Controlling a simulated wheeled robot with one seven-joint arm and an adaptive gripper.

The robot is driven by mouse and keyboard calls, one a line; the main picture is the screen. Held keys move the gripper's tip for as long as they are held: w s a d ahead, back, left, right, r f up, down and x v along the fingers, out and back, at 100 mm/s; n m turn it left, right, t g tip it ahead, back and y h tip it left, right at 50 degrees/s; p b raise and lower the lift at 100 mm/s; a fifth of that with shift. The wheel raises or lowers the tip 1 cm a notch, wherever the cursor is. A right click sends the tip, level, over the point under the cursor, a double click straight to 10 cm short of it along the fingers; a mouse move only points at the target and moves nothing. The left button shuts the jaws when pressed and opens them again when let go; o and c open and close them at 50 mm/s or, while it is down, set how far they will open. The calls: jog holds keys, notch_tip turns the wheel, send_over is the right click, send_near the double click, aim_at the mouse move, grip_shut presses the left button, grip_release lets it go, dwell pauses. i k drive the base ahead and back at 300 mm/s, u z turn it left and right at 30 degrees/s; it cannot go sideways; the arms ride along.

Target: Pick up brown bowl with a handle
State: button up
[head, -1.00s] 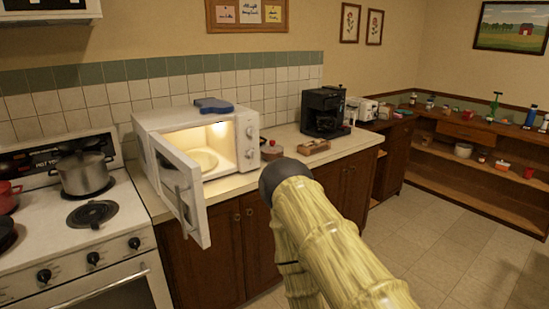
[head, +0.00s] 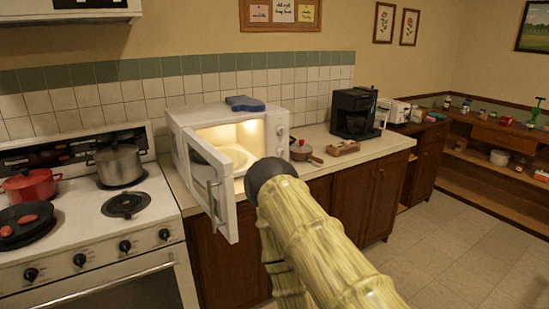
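A small brown bowl with a handle (head: 301,151) sits on the counter just right of the open microwave, in the head view. Its handle points toward the front right. My arm, with a yellow-green bamboo-like surface, reaches up from the bottom of the view and ends in a dark rounded part in front of the microwave, to the left of and nearer than the bowl. My gripper's fingers cannot be made out, so whether it is open or shut does not show.
The white microwave (head: 187,130) has its door (head: 217,195) swung out over the counter's front edge. A wooden block-like item (head: 343,148) and a black coffee maker (head: 352,113) stand right of the bowl. The stove (head: 160,210) with pots is at left. Floor at right is clear.

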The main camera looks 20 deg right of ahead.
aim_at(300, 157)
jog(key=u, duration=2)
jog(key=i, duration=1.55)
jog(key=z, duration=3.4)
jog(key=i, duration=0.15)
jog(key=u, duration=0.3)
